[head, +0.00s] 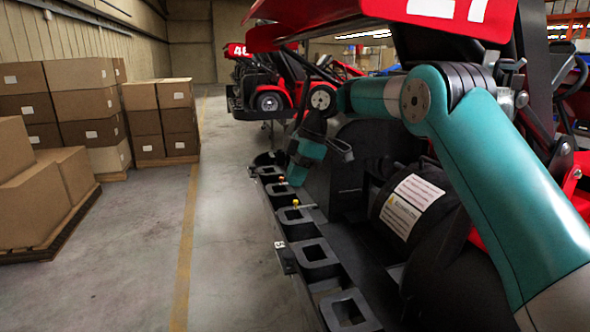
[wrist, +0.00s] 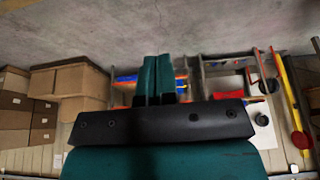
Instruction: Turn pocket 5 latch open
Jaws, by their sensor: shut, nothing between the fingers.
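A row of black square-holed pockets (head: 318,252) runs along a low rail beside the kart in the head view. A small yellow knob (head: 296,203) and a small orange knob (head: 282,180) stand on the rail. I cannot tell which one belongs to pocket 5. My gripper (wrist: 155,58) is shut and empty in the wrist view, its two teal fingers side by side. No latch shows near the fingers in the wrist view.
A small label plate (head: 279,244), too small to read, is on the rail's left side. The kart's dark body and a black cylinder (head: 408,207) stand right of the rail. Stacked boxes (head: 82,100) are at left. The floor between is clear.

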